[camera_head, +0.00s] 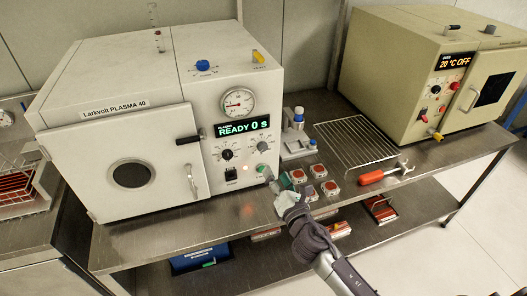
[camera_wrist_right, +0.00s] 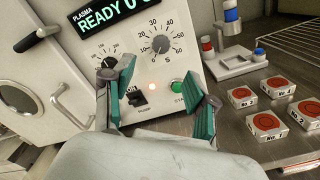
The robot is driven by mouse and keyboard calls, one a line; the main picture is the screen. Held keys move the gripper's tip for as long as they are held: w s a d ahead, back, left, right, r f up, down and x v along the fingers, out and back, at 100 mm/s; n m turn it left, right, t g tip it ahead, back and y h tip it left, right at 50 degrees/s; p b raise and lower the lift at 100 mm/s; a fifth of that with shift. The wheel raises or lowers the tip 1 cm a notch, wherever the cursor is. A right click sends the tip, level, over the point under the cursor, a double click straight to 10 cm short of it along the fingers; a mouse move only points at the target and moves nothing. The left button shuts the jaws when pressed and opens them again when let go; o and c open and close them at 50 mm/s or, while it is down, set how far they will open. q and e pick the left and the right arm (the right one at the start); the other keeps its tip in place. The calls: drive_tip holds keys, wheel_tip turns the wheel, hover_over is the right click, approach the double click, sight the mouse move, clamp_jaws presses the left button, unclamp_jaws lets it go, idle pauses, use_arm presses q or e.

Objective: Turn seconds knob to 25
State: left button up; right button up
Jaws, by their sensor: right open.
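The white plasma machine (camera_head: 115,160) stands on the steel bench, and its display (camera_head: 243,127) reads "READY 0 S". The seconds knob (camera_head: 262,146) is the right one of two dials below the display. In the right wrist view the seconds knob (camera_wrist_right: 160,44) is grey, on a scale marked in tens. Its exact pointer position is too small to tell. My right gripper (camera_head: 277,186) is in front of the panel's lower right. In the wrist view its teal-padded fingers (camera_wrist_right: 161,92) are spread apart and empty, below the knob and clear of it. My left gripper is out of view.
A second dial (camera_wrist_right: 107,62), a black switch (camera_wrist_right: 138,98) and a green button (camera_wrist_right: 177,87) are close to the fingers. Several small boxes with red discs (camera_head: 318,170) lie right of the gripper. A wire rack (camera_head: 355,141) and an orange-handled tool (camera_head: 371,177) lie farther right.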

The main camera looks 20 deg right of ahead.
sight(263, 149)
drive_tip(key=w, duration=1.1)
drive_tip(key=shift+a, duration=0.1)
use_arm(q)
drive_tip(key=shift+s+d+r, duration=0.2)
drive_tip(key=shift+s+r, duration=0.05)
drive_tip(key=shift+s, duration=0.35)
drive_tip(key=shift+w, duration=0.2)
use_arm(e)
clamp_jaws()
